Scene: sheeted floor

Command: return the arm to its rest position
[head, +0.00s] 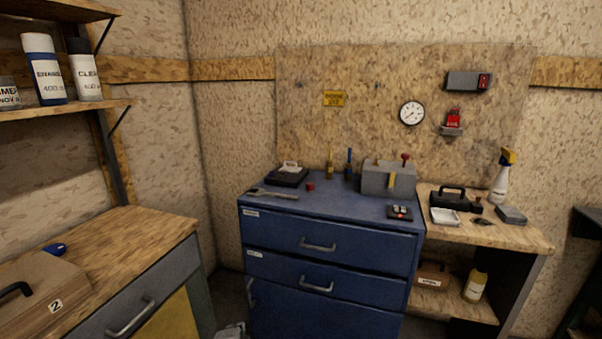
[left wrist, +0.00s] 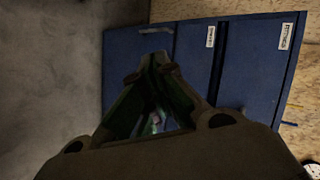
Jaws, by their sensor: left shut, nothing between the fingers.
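My left gripper (left wrist: 154,62) shows in the left wrist view with its fingertips together. It is shut and empty. Beyond the fingertips is the front of the blue drawer cabinet (left wrist: 190,60), seen turned on its side, with grey floor to the left. In the head view the blue cabinet (head: 290,235) stands against the back wall with its drawers closed. No clear view of either gripper shows in the head view. My right gripper is out of view.
A wooden bench (head: 120,245) with a case (head: 55,295) stands at the left, below a shelf (head: 75,112) with cans. A side table (head: 510,235) holds a spray bottle (head: 501,180). A grey box (head: 388,180) and small tools sit on the cabinet top.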

